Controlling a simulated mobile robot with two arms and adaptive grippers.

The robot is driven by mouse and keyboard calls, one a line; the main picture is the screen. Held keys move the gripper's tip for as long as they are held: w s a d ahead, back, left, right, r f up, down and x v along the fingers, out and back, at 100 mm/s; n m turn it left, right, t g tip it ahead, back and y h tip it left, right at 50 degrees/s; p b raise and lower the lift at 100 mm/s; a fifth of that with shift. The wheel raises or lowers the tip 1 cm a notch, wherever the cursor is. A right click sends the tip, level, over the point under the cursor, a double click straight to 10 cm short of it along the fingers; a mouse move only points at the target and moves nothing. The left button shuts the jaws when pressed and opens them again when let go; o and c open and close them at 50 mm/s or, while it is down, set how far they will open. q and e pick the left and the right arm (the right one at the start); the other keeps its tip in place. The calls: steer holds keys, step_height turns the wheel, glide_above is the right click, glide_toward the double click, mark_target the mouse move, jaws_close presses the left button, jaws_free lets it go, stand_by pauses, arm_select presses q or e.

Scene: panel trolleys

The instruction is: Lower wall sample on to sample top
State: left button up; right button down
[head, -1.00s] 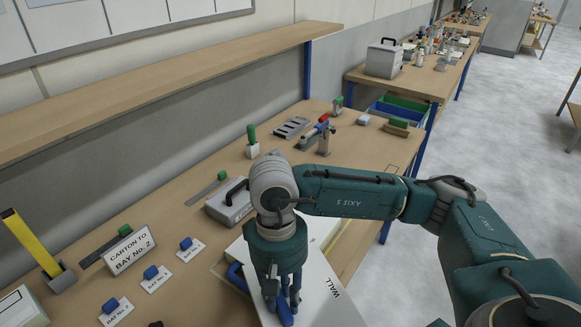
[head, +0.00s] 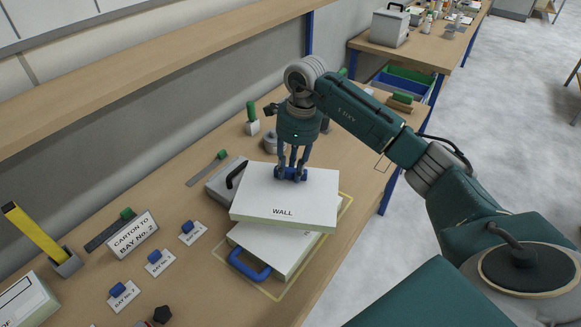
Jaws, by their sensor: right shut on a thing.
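The wall sample (head: 300,208) is a flat white panel marked WALL, with a blue handle (head: 292,174) on top. My right gripper (head: 292,172) is shut on this handle from above. Below the panel is another white sample (head: 262,242) with a blue handle (head: 247,266) at its front left corner, inside a yellow outline (head: 280,292) on the bench. The wall sample covers much of it and sits turned relative to it. I cannot tell whether the two touch. My left gripper is not in view.
A grey case with a black handle (head: 236,174) is close behind the panels. Small labelled cards with blue knobs (head: 155,262) and a CARTON TO BAY No. 2 sign (head: 134,236) stand to the left. A shelf (head: 150,72) runs along the wall.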

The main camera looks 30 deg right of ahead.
mark_target(291, 179)
steer(key=shift+a+r, duration=0.1)
steer(key=shift+f+b, duration=0.65)
steer(key=shift+f, duration=0.1)
steer(key=shift+f+b, duration=1.95)
steer(key=shift+f, duration=0.65)
steer(key=shift+f+b, duration=0.5)
steer(key=shift+f, duration=0.15)
steer(key=c, duration=1.3)
jaws_free()
steer(key=shift+r, duration=0.1)
steer(key=shift+c, duration=0.2)
